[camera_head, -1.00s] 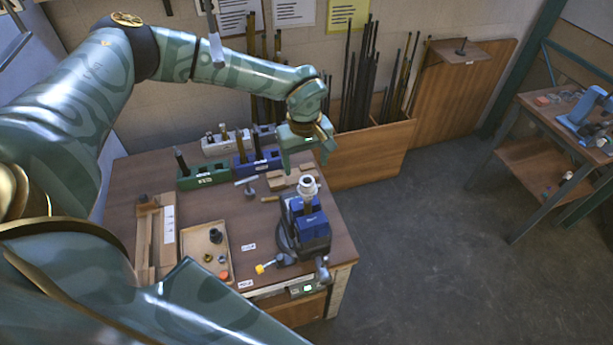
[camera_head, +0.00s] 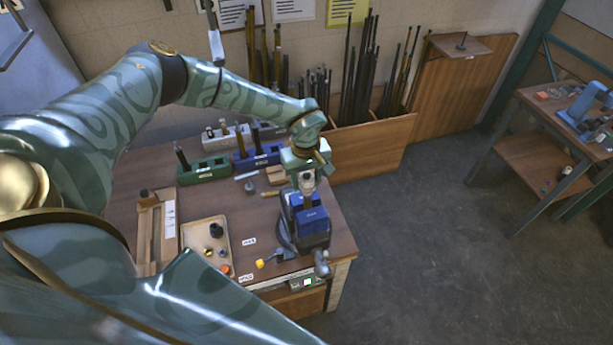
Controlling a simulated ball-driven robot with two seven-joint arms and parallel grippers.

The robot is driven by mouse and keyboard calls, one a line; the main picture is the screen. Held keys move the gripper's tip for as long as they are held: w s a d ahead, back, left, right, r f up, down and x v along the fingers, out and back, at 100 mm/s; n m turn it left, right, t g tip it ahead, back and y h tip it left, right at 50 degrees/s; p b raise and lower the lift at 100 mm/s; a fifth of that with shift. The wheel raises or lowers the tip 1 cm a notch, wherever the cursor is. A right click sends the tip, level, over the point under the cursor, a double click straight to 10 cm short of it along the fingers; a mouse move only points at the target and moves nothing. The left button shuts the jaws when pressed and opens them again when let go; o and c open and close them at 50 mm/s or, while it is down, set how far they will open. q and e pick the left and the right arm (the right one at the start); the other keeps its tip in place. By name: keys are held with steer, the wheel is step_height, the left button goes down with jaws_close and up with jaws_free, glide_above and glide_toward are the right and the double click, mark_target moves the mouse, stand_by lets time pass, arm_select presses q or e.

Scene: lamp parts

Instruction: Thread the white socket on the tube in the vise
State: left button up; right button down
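The blue vise (camera_head: 312,222) stands at the right front of the wooden bench. The light socket (camera_head: 307,183) is above its jaws, at the top of the upright tube, which is mostly hidden between socket and vise. My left gripper (camera_head: 308,177) points down directly over the vise, with its fingertips at the socket. At this size I cannot tell whether the fingers press on it. My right gripper is not in view.
A tray (camera_head: 228,262) with small dark, brass and orange parts lies left of the vise. Green (camera_head: 206,170) and blue (camera_head: 262,158) holders with upright pieces stand at the back. A wooden fixture (camera_head: 146,235) is at the left. Floor right of the bench is clear.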

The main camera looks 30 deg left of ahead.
arm_select(q)
steer(key=shift+c, duration=0.4)
steer(key=shift+m, duration=1)
steer(key=m, duration=0.4)
steer(key=shift+d+m, duration=0.1)
steer(key=shift+m, duration=0.2)
steer(key=shift+m, duration=0.3)
steer(key=m, duration=0.2)
steer(key=shift+m, duration=0.4)
steer(key=m, duration=0.3)
steer(key=shift+f+m, duration=0.1)
steer(key=shift+m, duration=0.3)
steer(key=o, duration=0.9)
steer(key=shift+o, duration=0.2)
